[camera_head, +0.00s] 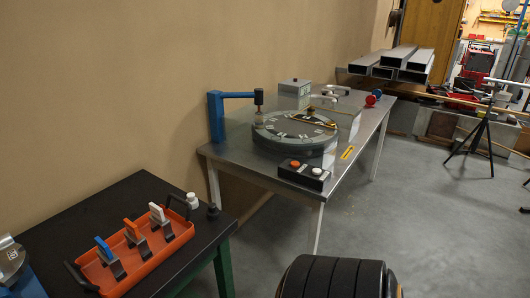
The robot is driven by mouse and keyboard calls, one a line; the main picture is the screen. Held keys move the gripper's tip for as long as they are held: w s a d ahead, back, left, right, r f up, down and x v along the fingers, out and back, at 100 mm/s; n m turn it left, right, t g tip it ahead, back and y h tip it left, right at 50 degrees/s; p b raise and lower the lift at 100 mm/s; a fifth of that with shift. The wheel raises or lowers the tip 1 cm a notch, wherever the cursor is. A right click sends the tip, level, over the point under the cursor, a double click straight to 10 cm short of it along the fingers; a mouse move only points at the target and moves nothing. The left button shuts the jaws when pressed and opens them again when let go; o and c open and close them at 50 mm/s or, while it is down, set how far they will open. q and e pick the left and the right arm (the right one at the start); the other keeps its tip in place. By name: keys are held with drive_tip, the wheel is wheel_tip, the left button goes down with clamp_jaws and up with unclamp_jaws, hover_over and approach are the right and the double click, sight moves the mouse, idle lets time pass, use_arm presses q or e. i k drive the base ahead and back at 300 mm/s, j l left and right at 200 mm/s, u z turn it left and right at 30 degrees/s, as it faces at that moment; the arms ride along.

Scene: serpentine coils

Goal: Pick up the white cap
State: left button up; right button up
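A small white cap (192,199) stands upright near the right back corner of the black table (110,205), just beyond the end of an orange tray. Neither of my grippers is in view.
The orange tray (172,247) holds several upright pieces with blue, orange and white tops. The metal table (228,153) bears a round grey dial (285,133) and a blue post (216,117). A black ribbed round shape (335,278) fills the bottom centre.

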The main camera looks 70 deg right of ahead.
sight(193, 200)
drive_tip(key=z, duration=1.55)
